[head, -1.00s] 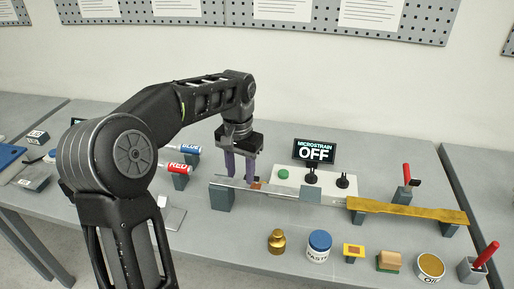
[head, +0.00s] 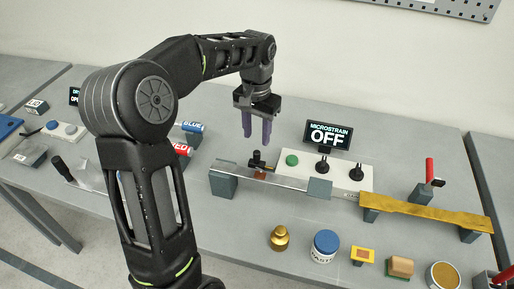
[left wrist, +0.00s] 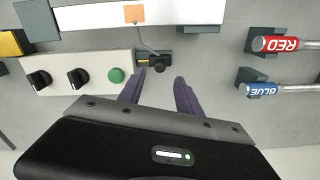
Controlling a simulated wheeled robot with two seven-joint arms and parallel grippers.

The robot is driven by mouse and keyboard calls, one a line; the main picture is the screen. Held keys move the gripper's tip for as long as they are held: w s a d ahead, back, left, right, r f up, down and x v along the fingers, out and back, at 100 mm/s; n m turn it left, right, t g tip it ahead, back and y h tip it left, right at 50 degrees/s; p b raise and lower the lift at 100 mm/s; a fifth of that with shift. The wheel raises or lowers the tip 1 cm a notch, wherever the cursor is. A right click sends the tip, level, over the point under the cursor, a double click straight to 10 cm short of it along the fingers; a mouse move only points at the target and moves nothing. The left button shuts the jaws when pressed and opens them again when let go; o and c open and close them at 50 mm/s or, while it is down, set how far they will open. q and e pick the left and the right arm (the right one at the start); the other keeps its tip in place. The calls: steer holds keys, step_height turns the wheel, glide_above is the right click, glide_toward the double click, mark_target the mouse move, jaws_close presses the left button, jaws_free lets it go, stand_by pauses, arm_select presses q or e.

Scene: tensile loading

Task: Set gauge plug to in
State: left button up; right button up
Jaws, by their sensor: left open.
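The gauge plug (head: 257,160) is a small black block at the left end of the white meter box (head: 348,171). In the left wrist view the plug (left wrist: 155,57) has a yellow mark and lies right against the box's end; I cannot tell how deep it sits. A thin grey cable runs from it to the orange gauge patch (left wrist: 134,14) on the metal bar (head: 285,180). My left gripper (head: 257,141) is open and empty, its purple fingers just above the plug. The display (head: 328,135) reads MICROSTRAIN OFF. My right gripper is out of view.
The box carries a green button (head: 292,160) and two black knobs. A brass weight (head: 279,238), paste jar (head: 325,246) and other items line the front. A brass-coloured bar (head: 425,212) stands at right.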

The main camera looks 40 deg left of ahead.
mark_target(257, 152)
arm_select(q)
step_height(257, 152, down, 7)
steer(key=shift+r+p, duration=0.2)
steer(key=shift+p, duration=0.25)
jaws_close()
stand_by(1.2)
